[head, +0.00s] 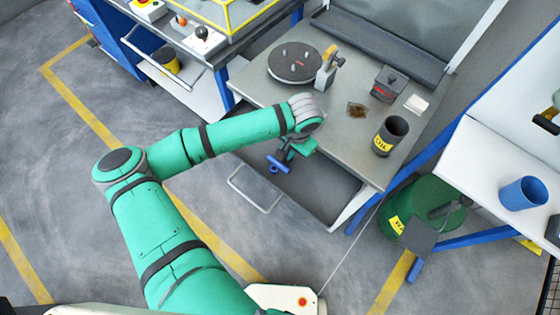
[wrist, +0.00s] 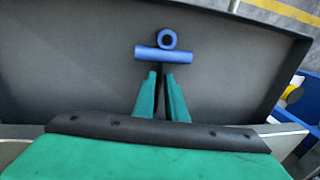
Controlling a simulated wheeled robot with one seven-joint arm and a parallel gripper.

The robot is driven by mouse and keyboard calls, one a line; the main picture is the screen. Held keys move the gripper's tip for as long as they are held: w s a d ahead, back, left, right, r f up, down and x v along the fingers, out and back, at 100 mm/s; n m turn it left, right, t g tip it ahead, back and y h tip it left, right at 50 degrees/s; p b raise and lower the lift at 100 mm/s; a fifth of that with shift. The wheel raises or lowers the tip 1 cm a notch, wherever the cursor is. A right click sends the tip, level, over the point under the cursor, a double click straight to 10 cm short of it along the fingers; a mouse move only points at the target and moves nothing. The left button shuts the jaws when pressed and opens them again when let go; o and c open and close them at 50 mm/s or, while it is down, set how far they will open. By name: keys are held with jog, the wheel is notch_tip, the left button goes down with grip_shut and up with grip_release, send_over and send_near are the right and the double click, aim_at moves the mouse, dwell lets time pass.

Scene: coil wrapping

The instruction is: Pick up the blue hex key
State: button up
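The blue hex key (wrist: 152,54) shows in the wrist view as a blue crossbar with a round blue end (wrist: 168,38) just beyond it. It sits right at the tips of my gripper (wrist: 161,76). The two green fingers are close together, with a thin dark strip between them that looks like the key's shaft. In the head view the blue hex key (head: 274,169) is below my gripper (head: 287,157), over the open drawer. The key's lower part is hidden, and I cannot tell whether it touches the drawer floor.
The open drawer (head: 325,187) has a grey floor, and its handle (head: 255,190) points to the front left. On the bench above stand a dark round plate (head: 294,62), a dark cup (head: 391,136) and a small box (head: 388,84). A green drum (head: 428,205) stands at right.

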grip_shut()
jog(key=shift+r, duration=0.1)
jog(key=shift+r, duration=0.5)
notch_tip(320, 180, up, 2)
jog(key=shift+r, duration=0.15)
jog(key=s+a+r, duration=0.5)
jog(key=s+r, duration=0.4)
jog(key=s, duration=0.4)
jog(key=shift+r, duration=0.3)
